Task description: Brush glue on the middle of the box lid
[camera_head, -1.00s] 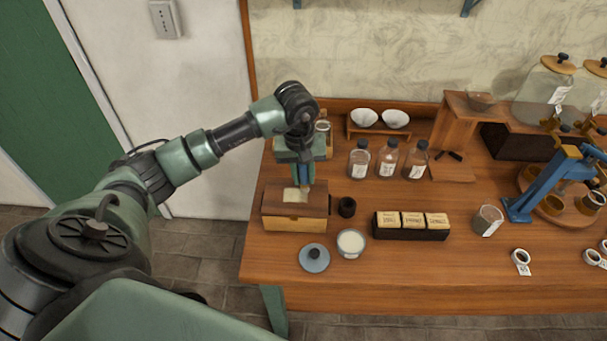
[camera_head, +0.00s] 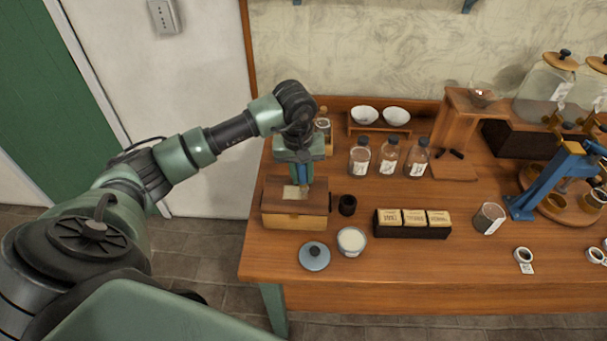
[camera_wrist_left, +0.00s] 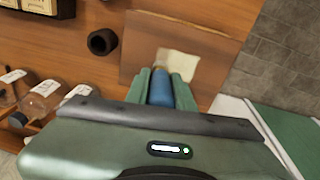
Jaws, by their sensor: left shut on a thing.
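The wooden box (camera_head: 294,221) stands near the left end of the table. Its brown lid (camera_head: 316,197) is on top, with a pale cream patch (camera_head: 291,192) in the middle. The lid (camera_wrist_left: 215,45) and the patch (camera_wrist_left: 178,66) also show in the left wrist view. My left gripper (camera_head: 303,172) is above the lid's far side, pointing down, shut on the blue handle of the brush (camera_wrist_left: 161,88). A glass jar of white contents (camera_head: 351,242) stands in front of the box. My right gripper is not in view.
A blue-grey jar lid (camera_head: 314,256) lies left of the jar. A small dark cup (camera_head: 347,205) stands right of the box. A black tray (camera_head: 411,231) of labelled packets and several bottles (camera_head: 388,157) stand farther right.

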